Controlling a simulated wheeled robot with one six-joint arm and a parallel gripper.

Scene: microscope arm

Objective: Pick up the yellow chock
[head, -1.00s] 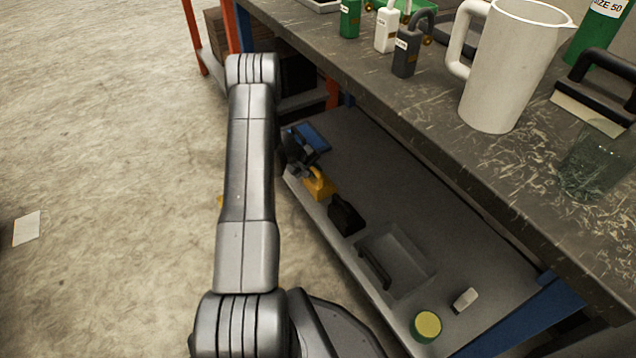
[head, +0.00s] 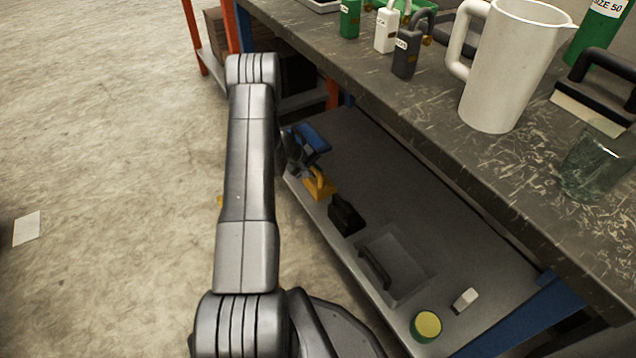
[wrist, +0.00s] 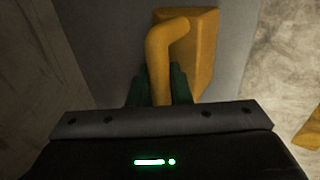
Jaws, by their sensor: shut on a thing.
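The yellow chock (head: 318,184) sits on the lower shelf (head: 440,243) near its front edge, between a blue object and a black one. It has a block body and a bent handle. In the wrist view the yellow chock (wrist: 200,62) fills the upper middle, with its handle running down between my fingers. My gripper (wrist: 160,85) is shut on that handle. In the head view my gripper (head: 305,160) is dark and partly merges with the things around it. I cannot tell whether the chock is clear of the shelf.
A blue object (head: 312,137) lies behind the chock and a black handled block (head: 345,215) stands in front. A grey tray (head: 410,265), a green-yellow round tin (head: 426,326) and a small white block (head: 465,299) are farther along. The worktop (head: 440,110) overhangs the shelf.

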